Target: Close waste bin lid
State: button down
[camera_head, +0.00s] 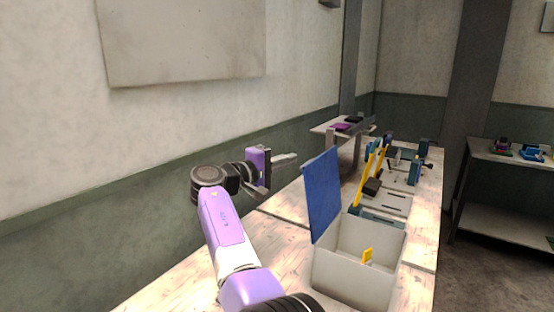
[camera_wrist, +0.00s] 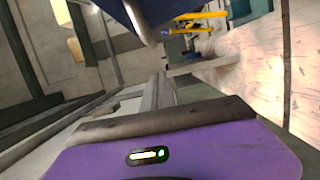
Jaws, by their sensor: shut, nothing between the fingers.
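The waste bin (camera_head: 340,278) is a pale open box on the wooden bench in the head view. Its blue lid (camera_head: 322,195) stands up, open, along the bin's left edge. A small yellow piece (camera_head: 367,256) shows inside the bin. My gripper (camera_head: 290,158) is shut and empty, just left of the lid's upper part and behind its outer face. I cannot tell whether it touches the lid. In the wrist view a dark blue panel, likely the lid (camera_wrist: 170,12), shows at the top.
The wooden bench (camera_head: 170,285) runs away to the right. Behind the bin stands a fixture with yellow bars (camera_head: 382,160) and blue blocks. A raised shelf (camera_head: 330,128) is further back. A wall is on the left. A side table (camera_head: 500,155) stands at right.

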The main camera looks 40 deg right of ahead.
jog(key=shift+s+d+p, duration=0.3)
jog(key=shift+s, duration=0.45)
jog(key=shift+s+d+p, duration=0.25)
jog(key=shift+s, duration=0.5)
